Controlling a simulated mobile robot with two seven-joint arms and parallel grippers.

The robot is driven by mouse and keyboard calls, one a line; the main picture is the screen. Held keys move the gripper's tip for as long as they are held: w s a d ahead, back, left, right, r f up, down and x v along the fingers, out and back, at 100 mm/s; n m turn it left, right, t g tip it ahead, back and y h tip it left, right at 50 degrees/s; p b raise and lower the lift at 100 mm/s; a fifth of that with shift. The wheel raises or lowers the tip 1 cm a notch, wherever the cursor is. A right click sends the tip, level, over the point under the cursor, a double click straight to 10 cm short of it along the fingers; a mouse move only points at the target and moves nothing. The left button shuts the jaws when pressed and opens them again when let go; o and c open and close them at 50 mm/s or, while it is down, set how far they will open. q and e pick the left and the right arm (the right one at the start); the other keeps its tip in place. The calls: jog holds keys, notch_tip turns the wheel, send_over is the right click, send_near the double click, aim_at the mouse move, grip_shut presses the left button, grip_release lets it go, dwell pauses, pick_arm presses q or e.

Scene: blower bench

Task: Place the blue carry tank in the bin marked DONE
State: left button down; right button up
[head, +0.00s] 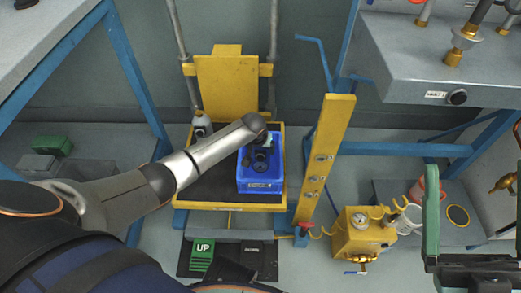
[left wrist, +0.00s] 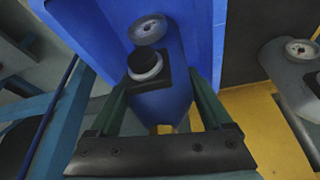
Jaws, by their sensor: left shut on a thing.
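The blue carry tank (left wrist: 160,104) fills the space between my left gripper's fingers (left wrist: 156,88) in the left wrist view. A grey disc and a black-and-white cap show on it. In the head view my left gripper (head: 250,150) is over the open blue bin (head: 262,187), low at its mouth. The bin stands on a yellow cart; its front label is too small to read. Dark round parts show inside it. I cannot tell whether the tank touches the bin floor. My right gripper (head: 475,160) is open and empty at the right edge of the head view.
A grey canister (head: 201,124) stands left of the bin; it shows at right in the left wrist view (left wrist: 292,75). A yellow post (head: 325,155) rises just right of the cart. A yellow unit (head: 360,235) and a white cup (head: 410,217) are farther right.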

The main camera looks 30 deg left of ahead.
pick_arm(q)
jog(key=shift+w+r, duration=0.1)
jog(key=shift+r, duration=0.05)
pick_arm(e)
jog(key=shift+r, duration=0.1)
pick_arm(q)
grip_release()
jog(key=shift+f, duration=0.2)
jog(key=p+v, duration=0.7)
jog(key=v, duration=0.4)
jog(key=shift+r, duration=0.25)
jog(key=shift+s+r+p, duration=0.3)
jog(key=shift+s+r, duration=0.05)
jog(key=shift+s, duration=0.05)
pick_arm(e)
notch_tip(320, 180, up, 9)
jog(key=d, duration=0.1)
jog(key=shift+s+f+t, duration=0.2)
jog(key=shift+s+t, duration=0.05)
jog(key=shift+t, duration=0.15)
pick_arm(q)
jog(key=shift+d, duration=0.1)
pick_arm(e)
jog(key=shift+f, duration=0.1)
